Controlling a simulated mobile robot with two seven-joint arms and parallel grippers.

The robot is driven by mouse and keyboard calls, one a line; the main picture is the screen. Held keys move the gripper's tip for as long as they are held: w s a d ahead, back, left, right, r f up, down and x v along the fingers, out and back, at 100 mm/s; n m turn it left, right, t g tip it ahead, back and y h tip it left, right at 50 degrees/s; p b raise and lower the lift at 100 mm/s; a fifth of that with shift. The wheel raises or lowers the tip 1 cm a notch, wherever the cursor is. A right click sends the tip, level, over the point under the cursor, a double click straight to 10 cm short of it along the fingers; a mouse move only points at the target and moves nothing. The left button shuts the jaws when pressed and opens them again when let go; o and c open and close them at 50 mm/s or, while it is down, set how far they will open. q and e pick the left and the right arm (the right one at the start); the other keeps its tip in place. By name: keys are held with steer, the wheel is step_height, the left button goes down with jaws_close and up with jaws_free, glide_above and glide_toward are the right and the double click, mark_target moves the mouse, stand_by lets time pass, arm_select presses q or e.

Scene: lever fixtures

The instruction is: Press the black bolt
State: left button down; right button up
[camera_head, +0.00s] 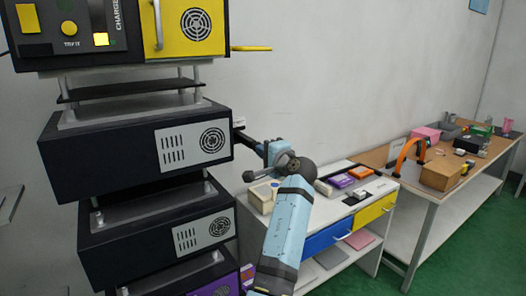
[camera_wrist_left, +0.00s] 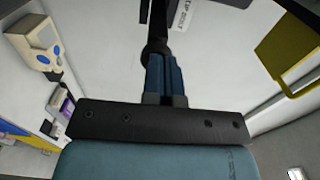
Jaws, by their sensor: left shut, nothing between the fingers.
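The black bolt (camera_wrist_left: 159,18) shows at the top of the left wrist view as a dark upright bar beside a white label partly reading "BOLT". In the head view a dark fitting (camera_head: 238,131) with a small white label stands out by the wall, right of the stacked dark boxes; it looks like the same bolt. My left gripper (camera_wrist_left: 156,48) is shut and empty, its fingertips at the bolt's lower end. Whether they touch cannot be told. In the head view the left gripper (camera_head: 247,142) reaches left toward the fitting, partly hidden by its own wrist. My right gripper is not in view.
Stacked dark boxes (camera_head: 115,160) with grey vent panels stand at left, under a yellow-fronted unit (camera_head: 185,30) with a protruding yellow handle (camera_head: 251,48). A white cabinet (camera_head: 318,222) with blue and yellow drawers and a wooden bench (camera_head: 470,165) stand right.

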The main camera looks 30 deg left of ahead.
mark_target(255, 144)
arm_select(q)
steer(key=x, duration=0.4)
steer(key=shift+a+r, duration=0.15)
steer(key=shift+a, duration=0.05)
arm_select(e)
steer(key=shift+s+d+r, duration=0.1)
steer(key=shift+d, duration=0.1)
